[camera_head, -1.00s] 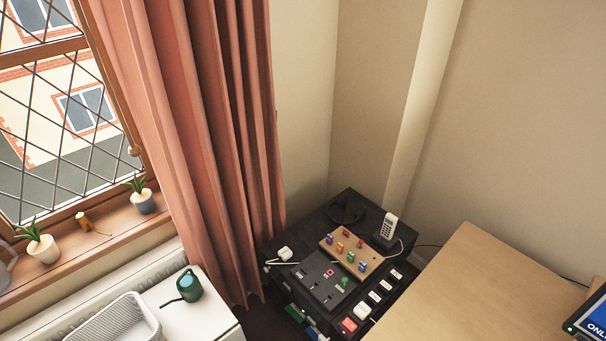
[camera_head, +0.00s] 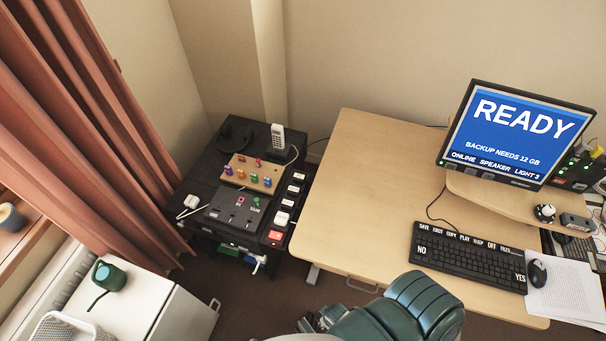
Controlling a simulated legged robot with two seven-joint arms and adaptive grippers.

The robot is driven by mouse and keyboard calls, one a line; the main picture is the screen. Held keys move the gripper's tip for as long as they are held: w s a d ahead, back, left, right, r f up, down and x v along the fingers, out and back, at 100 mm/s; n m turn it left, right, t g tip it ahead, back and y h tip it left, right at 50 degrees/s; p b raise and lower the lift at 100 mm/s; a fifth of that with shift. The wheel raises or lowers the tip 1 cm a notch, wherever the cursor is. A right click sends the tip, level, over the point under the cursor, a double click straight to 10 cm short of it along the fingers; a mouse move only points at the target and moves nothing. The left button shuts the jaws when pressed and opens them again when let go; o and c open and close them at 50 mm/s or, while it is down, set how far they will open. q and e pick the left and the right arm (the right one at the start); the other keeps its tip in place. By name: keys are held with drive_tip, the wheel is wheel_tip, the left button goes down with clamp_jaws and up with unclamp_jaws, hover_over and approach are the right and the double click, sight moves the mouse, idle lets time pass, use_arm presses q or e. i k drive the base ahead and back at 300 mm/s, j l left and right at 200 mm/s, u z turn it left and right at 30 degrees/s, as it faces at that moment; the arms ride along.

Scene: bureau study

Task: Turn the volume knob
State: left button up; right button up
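A small round knob (camera_head: 545,213), dark with a white top, sits on the raised shelf of the desk below the monitor. I cannot read a label on it, so I cannot tell for sure that it is the volume knob. A dark teal part of my arm (camera_head: 405,308) shows at the bottom edge, in front of the desk and well away from the knob. Dark jointed parts show at its left end, but no fingertips can be made out. No gripper touches anything on the desk. My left gripper is not in view.
A monitor (camera_head: 518,134) reading "READY" stands at the back right of the wooden desk (camera_head: 372,190). A keyboard (camera_head: 468,258), mouse (camera_head: 537,273) and papers (camera_head: 570,292) lie in front. A black cabinet (camera_head: 204,170) with switches stands left. The desk's left half is clear.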

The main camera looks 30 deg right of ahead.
sight(549, 210)
drive_tip(key=z, duration=3.1)
drive_tip(key=i+l, duration=0.15)
drive_tip(key=l, duration=0.2)
drive_tip(key=i+l+z, duration=0.1)
drive_tip(key=l, duration=0.3)
drive_tip(key=i+l, duration=0.15)
drive_tip(key=l, duration=0.2)
drive_tip(key=z, duration=0.05)
